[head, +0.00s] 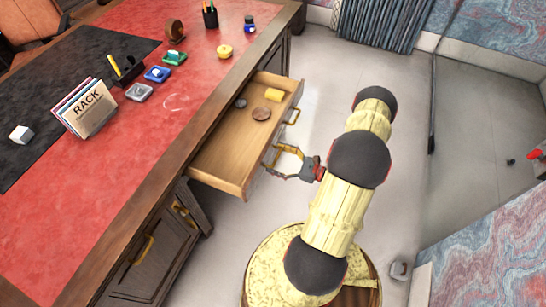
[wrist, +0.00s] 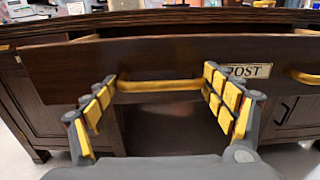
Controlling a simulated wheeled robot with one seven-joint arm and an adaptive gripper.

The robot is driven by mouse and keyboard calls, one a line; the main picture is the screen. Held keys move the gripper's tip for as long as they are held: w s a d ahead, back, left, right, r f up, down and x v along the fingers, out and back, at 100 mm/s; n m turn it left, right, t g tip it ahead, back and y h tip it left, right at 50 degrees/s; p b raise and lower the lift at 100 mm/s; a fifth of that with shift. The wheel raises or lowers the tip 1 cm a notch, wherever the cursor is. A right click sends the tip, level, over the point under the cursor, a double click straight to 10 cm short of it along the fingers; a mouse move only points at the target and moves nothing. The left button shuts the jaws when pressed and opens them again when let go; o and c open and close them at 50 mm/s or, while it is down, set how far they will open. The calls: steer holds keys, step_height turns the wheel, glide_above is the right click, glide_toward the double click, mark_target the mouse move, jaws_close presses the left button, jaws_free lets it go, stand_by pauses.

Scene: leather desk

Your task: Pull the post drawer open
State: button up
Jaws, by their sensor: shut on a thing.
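The post drawer (head: 225,160) is a light wooden drawer standing well out from the desk's side in the head view. Its dark front (wrist: 180,62) fills the wrist view and bears a POST label (wrist: 248,71). A yellow bar handle (wrist: 158,86) lies between my fingertips, left of the label. The exact contact is hard to see.
A second yellow handle (head: 292,117) is on the drawer front. The desk top (head: 130,170) holds a rack (head: 90,108) and small items. Pale floor (head: 325,80) is clear beyond the drawer.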

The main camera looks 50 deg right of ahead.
steer(key=shift+d, duration=0.1)
steer(key=o, duration=1.5)
steer(key=shift+s, duration=0.1)
steer(key=v, duration=1.1)
steer(key=shift+s+d, duration=0.1)
steer(key=shift+s, duration=0.3)
